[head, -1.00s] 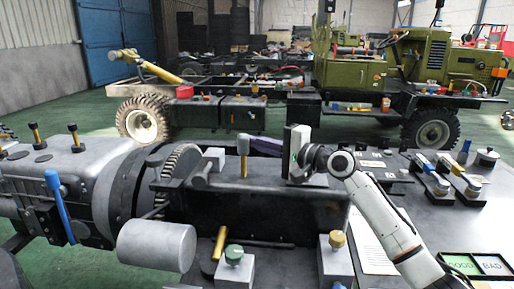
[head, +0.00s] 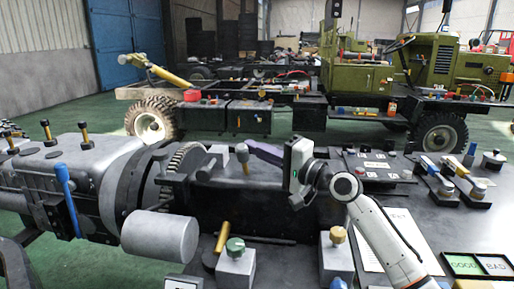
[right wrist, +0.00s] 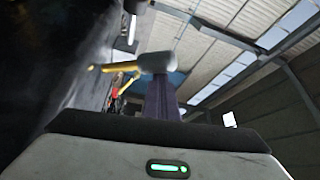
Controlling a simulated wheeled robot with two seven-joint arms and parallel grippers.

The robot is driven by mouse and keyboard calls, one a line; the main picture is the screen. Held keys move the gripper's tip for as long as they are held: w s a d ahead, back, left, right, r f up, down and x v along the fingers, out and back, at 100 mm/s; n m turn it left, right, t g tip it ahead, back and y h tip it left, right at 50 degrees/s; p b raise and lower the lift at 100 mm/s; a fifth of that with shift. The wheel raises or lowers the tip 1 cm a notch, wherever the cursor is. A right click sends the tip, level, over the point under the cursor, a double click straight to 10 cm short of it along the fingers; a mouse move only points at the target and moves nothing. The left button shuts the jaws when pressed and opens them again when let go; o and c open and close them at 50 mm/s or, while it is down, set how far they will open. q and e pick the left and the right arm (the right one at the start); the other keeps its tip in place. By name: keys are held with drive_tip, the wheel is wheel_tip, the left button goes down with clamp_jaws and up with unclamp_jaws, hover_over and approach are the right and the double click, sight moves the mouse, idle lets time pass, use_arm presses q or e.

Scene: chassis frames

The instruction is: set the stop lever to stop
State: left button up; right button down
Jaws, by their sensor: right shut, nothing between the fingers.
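My right gripper (head: 290,178) is above the dark engine block at mid-picture in the head view. A long blue-handled lever (head: 67,195) stands at the left side of the machine. No label shows which lever is the stop lever. My left gripper is out of view.
A grey cylinder (head: 160,236) juts out in front. Blocks with a green knob (head: 235,246) and a tan knob (head: 337,236) stand near the front. A GOOD/BAD tray (head: 478,265) lies at the right. A green truck (head: 400,75) is behind.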

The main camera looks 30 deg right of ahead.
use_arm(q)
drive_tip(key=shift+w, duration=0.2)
use_arm(e)
drive_tip(key=shift+s+a+f, duration=0.1)
drive_tip(key=shift+a+f, duration=0.3)
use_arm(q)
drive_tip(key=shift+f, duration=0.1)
use_arm(e)
drive_tip(key=shift+s+d+f+g, duration=0.2)
drive_tip(key=shift+s+g, duration=0.1)
drive_tip(key=shift+s, duration=0.1)
use_arm(q)
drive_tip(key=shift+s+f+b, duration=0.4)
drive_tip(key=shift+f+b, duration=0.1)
drive_tip(key=shift+b, duration=0.1)
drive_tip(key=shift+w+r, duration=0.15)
use_arm(e)
drive_tip(key=v, duration=0.9)
drive_tip(key=shift+s+d+r, duration=0.15)
drive_tip(key=shift+d+r, duration=0.15)
drive_tip(key=shift+d, duration=0.1)
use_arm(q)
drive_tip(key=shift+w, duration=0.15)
